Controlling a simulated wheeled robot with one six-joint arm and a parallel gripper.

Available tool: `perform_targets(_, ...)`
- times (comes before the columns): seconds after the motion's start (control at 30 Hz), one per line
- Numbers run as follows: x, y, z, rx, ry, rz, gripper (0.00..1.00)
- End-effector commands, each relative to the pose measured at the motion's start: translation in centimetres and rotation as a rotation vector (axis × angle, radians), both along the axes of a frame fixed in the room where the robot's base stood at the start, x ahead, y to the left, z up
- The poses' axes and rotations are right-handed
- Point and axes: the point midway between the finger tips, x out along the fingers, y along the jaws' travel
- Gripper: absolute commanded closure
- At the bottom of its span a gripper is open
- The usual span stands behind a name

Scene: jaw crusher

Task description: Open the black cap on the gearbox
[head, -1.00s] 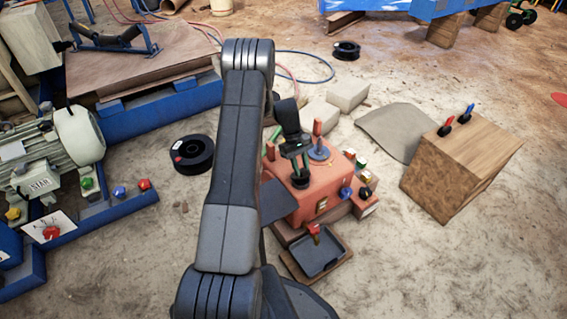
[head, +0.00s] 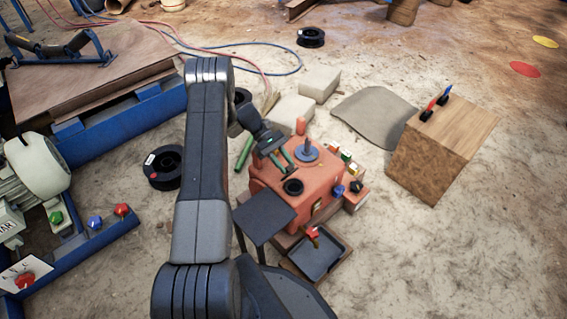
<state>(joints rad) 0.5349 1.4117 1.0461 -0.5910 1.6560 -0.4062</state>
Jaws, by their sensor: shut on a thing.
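The red-orange gearbox (head: 312,188) stands on the ground right of my arm. The round black cap (head: 293,187) is on its top, toward the near side, and shows as a dark ring with a darker middle. My gripper (head: 283,162) reaches in from the upper left, with its fingers at the cap's far edge. The jaws are shut, on the cap as far as I can see. The contact is too small to make out, and I cannot tell whether the cap's lid is lifted.
Coloured knobs (head: 345,160) line the right side. A dark flat plate (head: 262,216) and a black tray (head: 318,256) are in front. A wooden block (head: 440,150) stands right.

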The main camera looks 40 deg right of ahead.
Motion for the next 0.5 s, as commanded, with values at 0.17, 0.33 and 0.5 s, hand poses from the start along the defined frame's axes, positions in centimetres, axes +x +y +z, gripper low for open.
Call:
perform_targets(0.17, 0.01, -0.02, -0.06, -0.002, 0.011, 0.001, 1.00)
perform_targets(0.33, 0.01, -0.01, -0.06, -0.002, 0.011, 0.001, 1.00)
perform_targets(0.5, 0.01, -0.01, -0.06, -0.001, 0.010, 0.001, 0.65)
